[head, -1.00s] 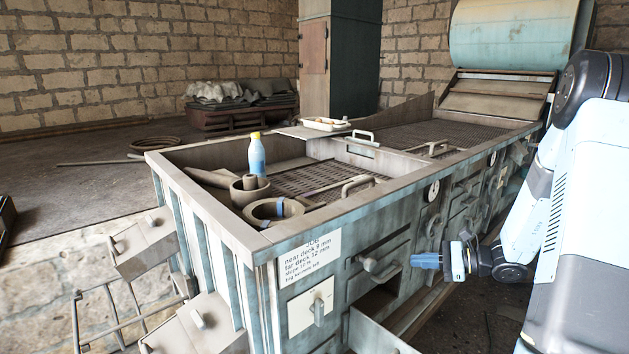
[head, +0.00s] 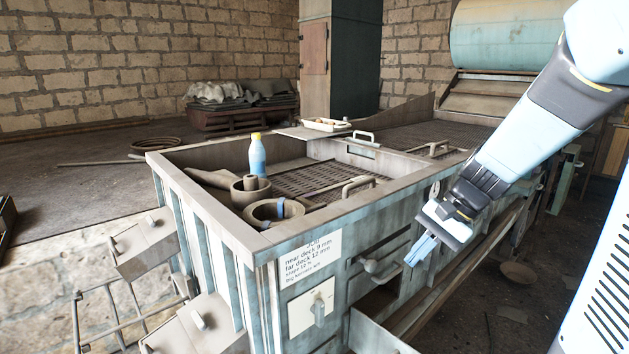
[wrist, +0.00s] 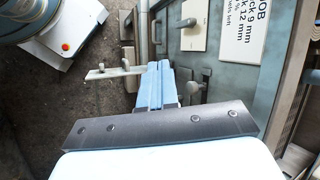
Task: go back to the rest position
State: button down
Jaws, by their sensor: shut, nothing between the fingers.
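My gripper (head: 421,250) is at the right in the head view, in front of the machine's side panel and pointing down and left. Its blue fingers are together with nothing between them. In the wrist view the blue fingers (wrist: 160,82) lie side by side, pointing toward a grey bar and the panel's knobs. My arm rises from the gripper to the upper right of the head view.
The machine (head: 350,215) has knobs and an open drawer (head: 375,333) left of and below my gripper. A blue bottle (head: 257,155) and rings (head: 274,211) sit in its top tray. Floor (head: 500,310) shows at the right.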

jog(key=s+d+r+n+t+h, duration=0.3)
jog(key=s+r+n+t+h, duration=0.2)
jog(key=s+r, duration=0.4)
jog(key=shift+s+r+n+h, duration=0.35)
jog(key=shift+s+n+h, duration=0.45)
jog(key=shift+s, duration=0.55)
